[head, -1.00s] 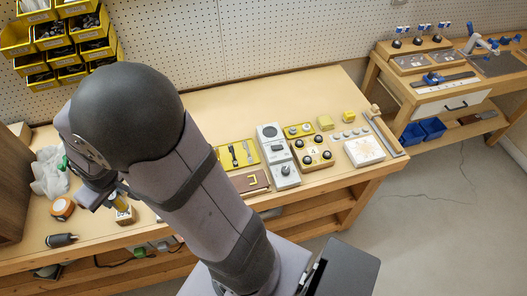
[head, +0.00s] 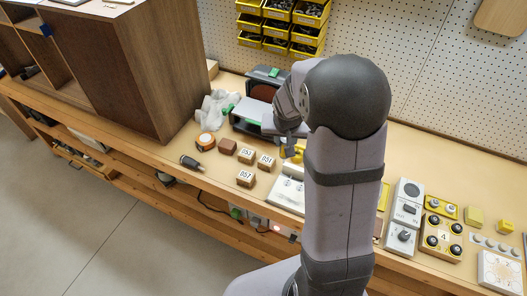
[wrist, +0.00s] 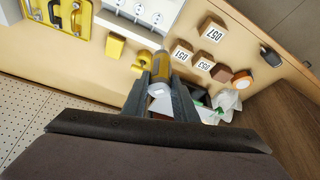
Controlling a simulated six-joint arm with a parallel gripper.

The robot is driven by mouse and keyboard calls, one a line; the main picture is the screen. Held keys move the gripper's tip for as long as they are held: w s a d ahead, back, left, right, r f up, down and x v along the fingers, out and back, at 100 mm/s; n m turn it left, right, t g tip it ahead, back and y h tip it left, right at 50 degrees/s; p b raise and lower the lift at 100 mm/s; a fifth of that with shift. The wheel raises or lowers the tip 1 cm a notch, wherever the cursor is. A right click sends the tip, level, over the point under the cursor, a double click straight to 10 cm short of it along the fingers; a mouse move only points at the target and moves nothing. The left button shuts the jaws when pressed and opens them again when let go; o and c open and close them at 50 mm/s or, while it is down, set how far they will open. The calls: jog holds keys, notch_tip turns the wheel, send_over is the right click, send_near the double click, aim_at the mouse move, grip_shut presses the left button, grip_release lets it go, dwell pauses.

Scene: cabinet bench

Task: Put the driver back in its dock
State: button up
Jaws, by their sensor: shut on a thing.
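My gripper (wrist: 160,92) is shut on the driver (wrist: 160,66), a grey and yellow piece between the fingers in the wrist view. Its end points away from the wrist, over the bench. In the head view a bit of yellow (head: 296,152) shows below my gripper (head: 290,134); the arm hides much there. A small yellow block (wrist: 115,46) stands on the bench just left of the driver in the wrist view, apart from it. I cannot tell for sure whether this block is the dock.
Wooden blocks marked 057 (head: 245,178), 053 (head: 246,155) and 051 (head: 266,160) stand close by. A white panel (head: 287,194) lies at the front edge.

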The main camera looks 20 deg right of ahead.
jog(key=s+d+f+m+g+h, duration=0.1)
jog(key=s+d+m, duration=0.35)
jog(key=d, duration=0.65)
jog(key=s+d+m+g+h, duration=0.1)
jog(key=s+d+m+g, duration=0.3)
jog(key=d, duration=0.6)
jog(key=s+d+f+m+t+h, duration=0.1)
jog(key=s+d+m, duration=0.3)
jog(key=d, duration=0.7)
jog(key=s+d+m+g+y, duration=0.1)
jog(key=s+d+m+g, duration=0.1)
jog(key=s+d+m, duration=0.4)
jog(key=s+d, duration=0.3)
jog(key=shift+f, duration=0.2)
jog(key=shift+w+f+b, duration=0.1)
jog(key=shift+f+b, duration=1.6)
jog(key=shift+f, duration=1.05)
jog(key=shift+a+b, duration=0.1)
jog(key=shift+b, duration=0.45)
jog(key=shift+f+b, duration=1.4)
jog(key=shift+b, duration=0.1)
